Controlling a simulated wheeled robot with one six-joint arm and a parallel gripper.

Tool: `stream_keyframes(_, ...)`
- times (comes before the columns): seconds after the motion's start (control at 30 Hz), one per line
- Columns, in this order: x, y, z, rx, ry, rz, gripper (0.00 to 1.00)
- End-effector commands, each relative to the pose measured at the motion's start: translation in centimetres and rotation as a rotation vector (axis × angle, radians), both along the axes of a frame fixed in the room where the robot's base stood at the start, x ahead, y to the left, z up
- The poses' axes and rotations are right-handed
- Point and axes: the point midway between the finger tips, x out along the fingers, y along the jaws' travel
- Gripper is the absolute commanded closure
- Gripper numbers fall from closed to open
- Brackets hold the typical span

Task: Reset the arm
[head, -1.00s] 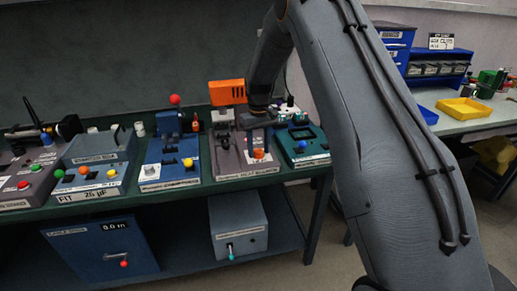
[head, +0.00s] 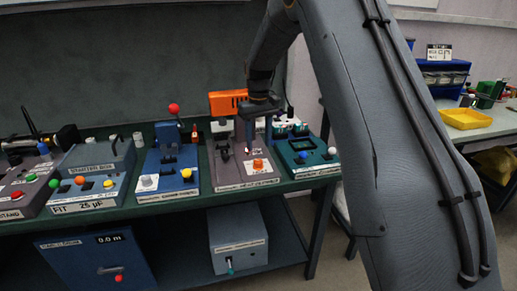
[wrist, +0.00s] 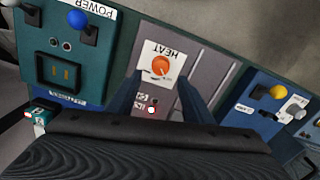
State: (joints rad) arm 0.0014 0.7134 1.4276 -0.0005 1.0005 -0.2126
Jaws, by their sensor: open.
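My gripper (head: 258,140) is open and empty above the grey heat station (head: 228,172), with its fingers pointing down. In the wrist view, my gripper (wrist: 160,88) has its two blue-grey fingers apart. The orange HEAT knob (wrist: 160,67) shows between and beyond them, apart from both. The same orange knob (head: 258,164) shows in the head view just below the fingers. The heat station has an orange block (head: 227,101) at its back. My grey arm fills the right middle of the head view and hides part of the bench behind it.
A teal POWER box (head: 308,170) with white and blue knobs stands right of the heat station. A blue box (head: 165,183) with a red-tipped lever (head: 174,108) stands left. More control boxes line the bench. A yellow tray (head: 466,118) is on the right table.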

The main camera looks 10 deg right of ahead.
Motion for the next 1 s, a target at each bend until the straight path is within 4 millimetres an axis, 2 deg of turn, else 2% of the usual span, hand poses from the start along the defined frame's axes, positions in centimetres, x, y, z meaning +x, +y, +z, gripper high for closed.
stream_keyframes(0.3,-0.2,0.0,0.1,0.000,0.000,-0.001,0.54)
stream_keyframes(0.37,-0.7,0.0,0.2,0.000,-0.001,-0.004,0.54)
stream_keyframes(0.47,-2.7,0.0,0.5,0.000,-0.004,-0.017,0.54)
stream_keyframes(0.57,-6.5,0.1,0.9,0.000,-0.010,-0.042,0.54)
stream_keyframes(0.67,-11.2,0.1,1.0,0.001,-0.019,-0.072,0.54)
stream_keyframes(1.0,-28.5,0.2,-0.4,0.005,-0.047,-0.168,0.54)
